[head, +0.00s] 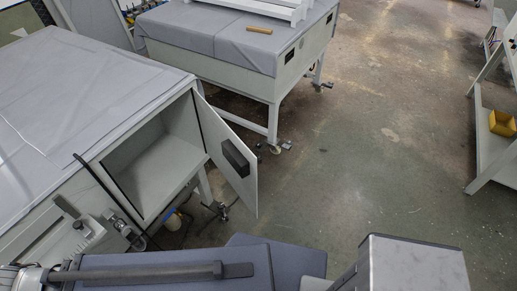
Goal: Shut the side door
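The side door (215,130) is a light grey panel on the plate processor (75,85) at the left. It stands wide open, swung out to the right from the right edge of the opening. A dark block-shaped handle (235,157) is on the face turned toward me. The compartment (150,165) behind the opening shows pale and empty. Neither of my grippers can be made out. Parts that look like my own body cover the bottom edge of the head view and hide what lies below.
A second grey-topped machine (205,45) on legs stands behind, with a small tan block (259,30) on it. A shelf frame (485,145) with a yellow bin (501,123) stands at the right. The concrete floor (350,150) between is mostly clear.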

